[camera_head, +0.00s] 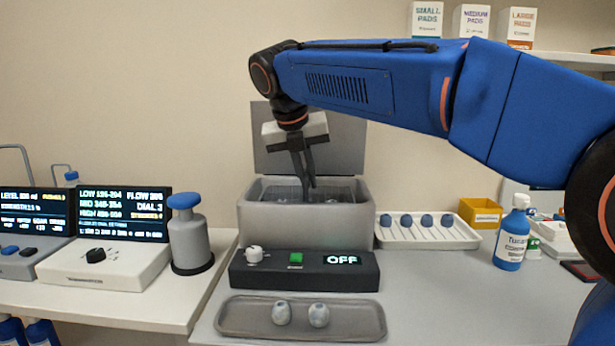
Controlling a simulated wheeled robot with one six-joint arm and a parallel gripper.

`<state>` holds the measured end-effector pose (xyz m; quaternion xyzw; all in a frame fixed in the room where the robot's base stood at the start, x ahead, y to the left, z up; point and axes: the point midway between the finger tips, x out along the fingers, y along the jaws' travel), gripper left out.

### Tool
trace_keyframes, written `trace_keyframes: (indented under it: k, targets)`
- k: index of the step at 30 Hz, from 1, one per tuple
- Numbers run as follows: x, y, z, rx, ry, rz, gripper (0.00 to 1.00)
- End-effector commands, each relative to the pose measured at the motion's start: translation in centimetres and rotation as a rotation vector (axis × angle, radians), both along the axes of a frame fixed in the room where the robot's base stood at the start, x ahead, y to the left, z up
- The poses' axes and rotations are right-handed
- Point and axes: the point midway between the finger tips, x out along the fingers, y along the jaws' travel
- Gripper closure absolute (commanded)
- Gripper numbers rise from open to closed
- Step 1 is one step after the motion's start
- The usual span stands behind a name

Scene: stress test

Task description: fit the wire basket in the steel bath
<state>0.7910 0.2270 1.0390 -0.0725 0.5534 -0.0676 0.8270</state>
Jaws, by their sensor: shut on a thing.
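The steel bath (305,228) is a grey open box at the centre, with its lid (338,140) raised behind it. The wire basket (335,194) shows only dimly within the bath's opening; the front wall hides most of it. My gripper (309,186) points down over the bath, with its fingertips at the opening. Its jaws are shut on the wire basket, though the grip itself is hard to make out. I cannot tell whether the basket rests on the bath's floor.
A black control box (305,270) reading OFF stands before the bath. A grey tray (245,318) with two small round pieces lies in front. A white rack (455,240) with several blue-grey pieces, a blue bottle (511,238) and a yellow bin (480,214) stand right; a grey canister (190,240) stands left.

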Motion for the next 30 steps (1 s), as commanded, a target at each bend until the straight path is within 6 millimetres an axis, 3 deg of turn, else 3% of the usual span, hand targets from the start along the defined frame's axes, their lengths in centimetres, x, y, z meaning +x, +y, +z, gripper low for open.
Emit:
trace_keyframes:
  k: [30]
  targets:
    - [-0.01, -0.01, -0.54, 0.0, 0.0, 0.0, 1.0]
